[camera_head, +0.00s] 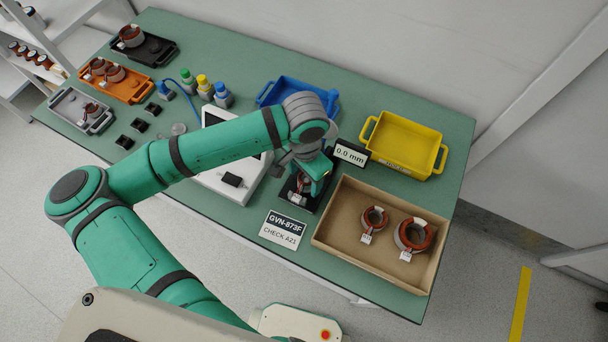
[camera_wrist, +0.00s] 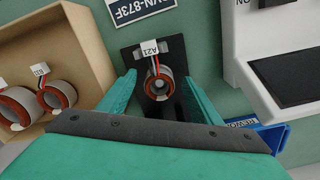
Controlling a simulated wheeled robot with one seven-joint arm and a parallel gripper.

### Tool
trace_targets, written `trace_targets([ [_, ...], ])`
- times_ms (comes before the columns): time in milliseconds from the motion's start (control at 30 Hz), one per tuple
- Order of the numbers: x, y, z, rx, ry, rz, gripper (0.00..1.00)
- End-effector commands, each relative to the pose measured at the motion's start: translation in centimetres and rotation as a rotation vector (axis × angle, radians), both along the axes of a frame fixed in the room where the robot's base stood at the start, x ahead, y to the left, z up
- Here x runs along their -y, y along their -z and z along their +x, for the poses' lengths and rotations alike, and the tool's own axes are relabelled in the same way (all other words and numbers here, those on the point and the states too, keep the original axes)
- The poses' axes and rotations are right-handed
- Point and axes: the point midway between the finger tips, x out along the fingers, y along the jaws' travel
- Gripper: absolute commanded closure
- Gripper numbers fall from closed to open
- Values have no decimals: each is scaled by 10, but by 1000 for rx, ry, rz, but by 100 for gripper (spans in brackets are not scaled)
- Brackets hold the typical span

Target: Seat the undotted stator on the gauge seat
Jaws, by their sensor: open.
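A copper-wound stator with a white A21 tag (camera_wrist: 157,82) is at the black gauge seat (camera_wrist: 128,62), upright with its bore facing up; no dot can be made out on it. In the head view this stator (camera_head: 301,184) is partly hidden by my arm. My gripper (camera_wrist: 160,88) is open, one finger on each side of the stator, with visible gaps. Whether the stator sits fully flat is too small to tell. Two more tagged stators, a smaller one (camera_head: 374,219) and a larger one (camera_head: 412,236), lie in the cardboard box (camera_head: 340,243); no dots are readable on them.
The gauge display (camera_head: 351,154) reads 0.0 mm. A card (camera_head: 284,229) says GVN-873F, CHECK A21. A yellow bin (camera_head: 405,144) and a blue bin (camera_head: 276,92) stand behind. A white device (camera_head: 226,178) is left of the seat. Grey, orange and black trays sit far left.

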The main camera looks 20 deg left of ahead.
Motion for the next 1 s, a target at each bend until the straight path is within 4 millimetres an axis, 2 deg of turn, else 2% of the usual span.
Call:
trace_targets([
  [167, 0, -16, 1, 2, 0, 2, 41],
  [600, 0, -92, 1, 3, 1, 1, 41],
  [800, 0, -106, 0, 1, 1, -1, 41],
  [1000, 0, -108, 0, 1, 0, -1, 41],
])
